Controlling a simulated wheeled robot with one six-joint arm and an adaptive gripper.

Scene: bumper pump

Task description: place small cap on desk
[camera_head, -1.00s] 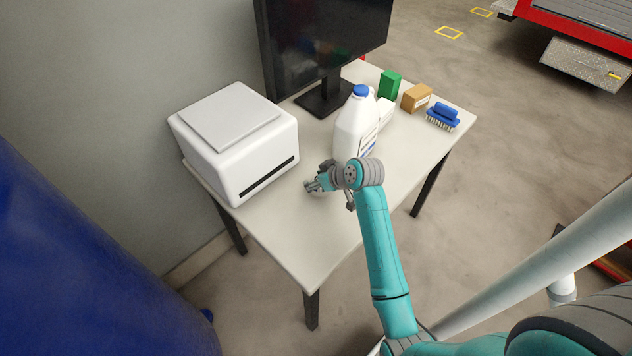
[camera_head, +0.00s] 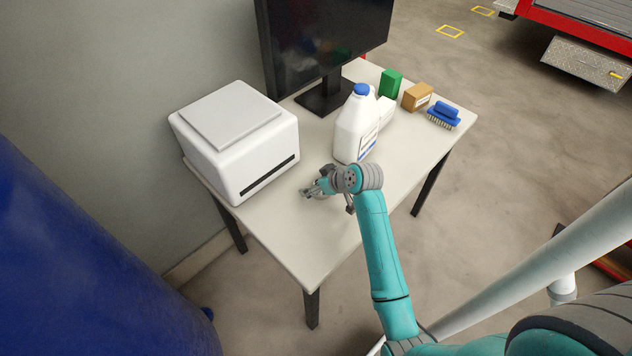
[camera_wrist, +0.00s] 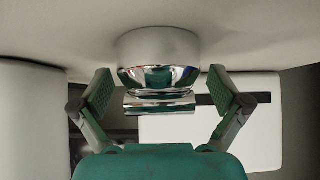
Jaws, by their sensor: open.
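The small cap (camera_wrist: 158,76) is a shiny chrome piece with a wide, rounded part and a narrower ring. In the wrist view, which looks upside down, it stands against the pale desk top (camera_wrist: 60,35) at the top of the picture. My gripper (camera_wrist: 161,90) is open, with one finger on each side of the cap and a visible gap at both. In the head view my gripper (camera_head: 311,191) is low over the desk (camera_head: 290,230), between the printer and the bottle. The cap cannot be made out there.
A white printer (camera_head: 235,140) stands left of my gripper. A white bottle with a blue lid (camera_head: 355,125) stands close behind it. A monitor (camera_head: 325,45), green box (camera_head: 390,84), brown box (camera_head: 417,97) and blue brush (camera_head: 443,114) stand farther back. The desk's front is clear.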

